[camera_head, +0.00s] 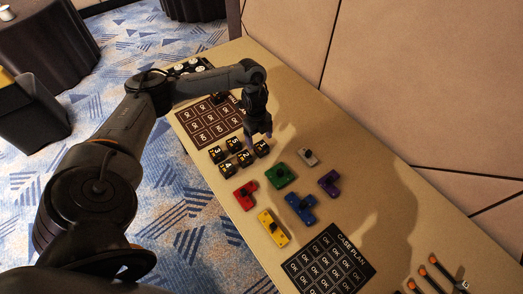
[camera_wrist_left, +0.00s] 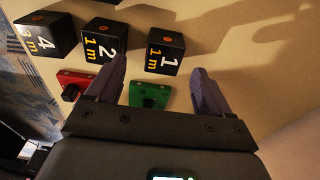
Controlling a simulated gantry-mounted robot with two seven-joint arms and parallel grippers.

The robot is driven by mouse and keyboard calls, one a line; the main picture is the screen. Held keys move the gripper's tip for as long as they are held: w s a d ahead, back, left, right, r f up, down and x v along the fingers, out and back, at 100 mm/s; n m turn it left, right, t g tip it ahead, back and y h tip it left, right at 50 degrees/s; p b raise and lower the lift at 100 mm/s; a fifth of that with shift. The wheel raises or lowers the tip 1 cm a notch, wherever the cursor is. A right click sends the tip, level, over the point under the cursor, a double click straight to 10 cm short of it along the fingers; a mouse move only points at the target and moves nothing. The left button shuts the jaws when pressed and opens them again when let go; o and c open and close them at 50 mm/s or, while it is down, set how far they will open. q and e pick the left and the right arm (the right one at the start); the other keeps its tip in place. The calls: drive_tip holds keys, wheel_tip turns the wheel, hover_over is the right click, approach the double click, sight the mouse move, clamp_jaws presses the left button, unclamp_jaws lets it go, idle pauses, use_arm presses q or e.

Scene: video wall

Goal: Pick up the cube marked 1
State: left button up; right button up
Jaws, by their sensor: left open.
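My left gripper (camera_head: 259,135) points down close above the cube marked 1. Its two purple-grey fingers (camera_wrist_left: 160,68) are apart with nothing between them. My right gripper is out of view.
Green (camera_head: 280,177), red (camera_head: 245,195), blue (camera_head: 300,206), yellow (camera_head: 272,228), purple (camera_head: 329,183) and grey (camera_head: 308,157) blocks lie in front of the cubes. A dark grid board (camera_head: 208,121) lies behind, and a CASE PLAN board (camera_head: 328,262) nearer. A wall panel (camera_head: 430,80) borders the table.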

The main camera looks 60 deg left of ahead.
sight(261, 146)
use_arm(q)
drive_tip(key=shift+w+d+f+b, duration=0.1)
drive_tip(key=shift+d+f+b, duration=0.1)
drive_tip(key=shift+f, duration=0.75)
drive_tip(key=shift+w+d+f+b, duration=0.1)
drive_tip(key=shift+f+b, duration=0.1)
drive_tip(key=shift+f, duration=0.75)
drive_tip(key=shift+w+d+f+b, duration=0.1)
drive_tip(key=shift+f+b, duration=0.1)
drive_tip(key=shift+f, duration=0.75)
drive_tip(key=c, duration=1.1)
drive_tip(key=shift+o, duration=0.2)
drive_tip(key=shift+r, duration=0.25)
